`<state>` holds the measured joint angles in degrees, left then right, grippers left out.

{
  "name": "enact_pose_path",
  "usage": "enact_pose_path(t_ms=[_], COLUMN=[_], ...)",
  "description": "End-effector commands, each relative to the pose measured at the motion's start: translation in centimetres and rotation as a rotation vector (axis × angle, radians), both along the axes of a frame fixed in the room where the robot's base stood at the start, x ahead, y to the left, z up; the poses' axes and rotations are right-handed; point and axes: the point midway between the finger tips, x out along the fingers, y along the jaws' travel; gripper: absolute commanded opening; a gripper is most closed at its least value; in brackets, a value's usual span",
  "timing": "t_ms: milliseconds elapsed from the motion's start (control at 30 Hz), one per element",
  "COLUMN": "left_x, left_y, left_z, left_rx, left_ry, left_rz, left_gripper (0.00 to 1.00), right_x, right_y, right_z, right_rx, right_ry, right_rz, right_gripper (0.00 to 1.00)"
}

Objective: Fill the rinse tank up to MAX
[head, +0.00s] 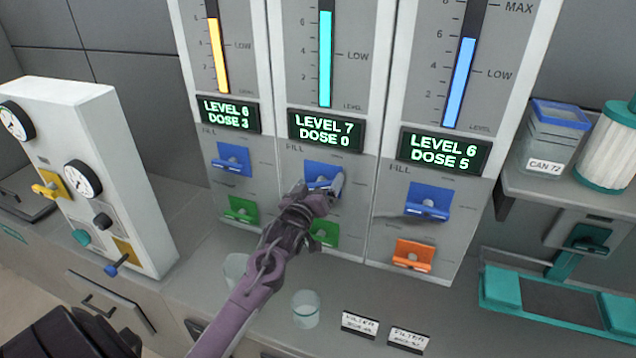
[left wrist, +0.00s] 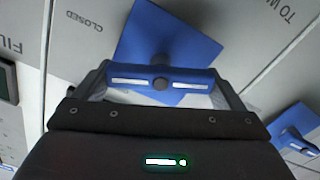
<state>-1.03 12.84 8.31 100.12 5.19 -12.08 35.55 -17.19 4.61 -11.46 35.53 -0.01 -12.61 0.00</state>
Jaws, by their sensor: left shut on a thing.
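Three tank panels stand side by side, each with a level bar, a display, a blue FILL lever and a lower lever. No name reading "rinse" is legible. The middle panel's teal bar (head: 326,60) stands above LOW; its display (head: 326,131) reads LEVEL 7, DOSE 0. My left gripper (head: 322,192) is shut on the middle blue lever (head: 320,170). In the left wrist view the lever's bar (left wrist: 161,84) lies between the fingers. The left display (head: 228,113) seems to read LEVEL 6, DOSE 3; the right display (head: 444,151) reads LEVEL 6, DOSE 5. My right gripper is out of view.
A gauge box (head: 95,165) with small valves stands at the left. A green lever (head: 325,234) sits below my gripper, partly hidden by my arm. A clear cup (head: 306,308) stands on the counter. A lidded container (head: 553,138) and a teal-framed tray (head: 510,291) are at the right.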

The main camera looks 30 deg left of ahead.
Motion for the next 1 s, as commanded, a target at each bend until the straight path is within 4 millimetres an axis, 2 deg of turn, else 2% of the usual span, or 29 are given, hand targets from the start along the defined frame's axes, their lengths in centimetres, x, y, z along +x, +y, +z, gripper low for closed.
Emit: enact_pose_path(t_ms=[200, 500, 1000], left_x=[0.0, 0.0, -0.1], left_y=[0.1, 0.2, 0.3], left_z=[0.0, 0.0, -0.2], left_rx=[-0.193, -0.39, -0.503], left_ry=[-0.045, -0.095, -0.121], left_rz=[0.002, 0.002, 0.002], left_gripper=[0.68, 0.68, 0.68], right_x=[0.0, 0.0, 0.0], right_y=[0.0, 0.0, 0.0], right_z=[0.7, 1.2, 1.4], right_rx=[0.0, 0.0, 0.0], right_ry=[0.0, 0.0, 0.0], right_rz=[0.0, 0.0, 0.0], right_gripper=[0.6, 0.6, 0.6])
